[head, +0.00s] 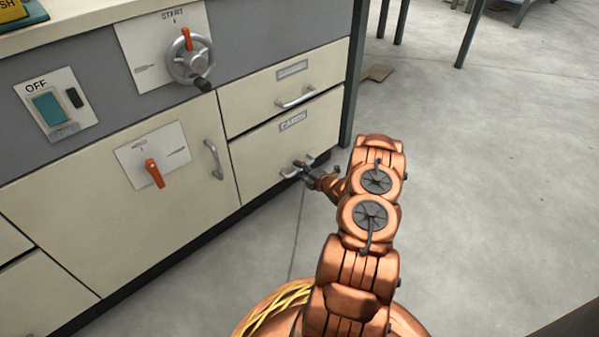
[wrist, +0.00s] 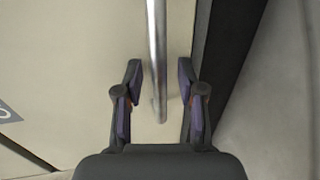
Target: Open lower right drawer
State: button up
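The lower right drawer (head: 262,160) is a cream front labelled "CARDS" in the head view, and it looks shut. Its metal bar handle (head: 309,160) sits below the label. My gripper (head: 299,167) is at this handle. In the wrist view the handle (wrist: 157,60) runs up between the two fingers of my gripper (wrist: 158,85). The fingers are apart, one on each side of the bar, with gaps showing. The drawer front (wrist: 80,60) fills the left of the wrist view.
An upper drawer (head: 250,103) with its own handle is just above. A cabinet door (head: 110,220) with a handle and an orange switch (head: 154,173) is to the left. A crank wheel (head: 190,60) is higher up. The floor (head: 480,180) to the right is clear.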

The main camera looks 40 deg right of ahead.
grip_shut()
dwell(0.3)
dwell(0.3)
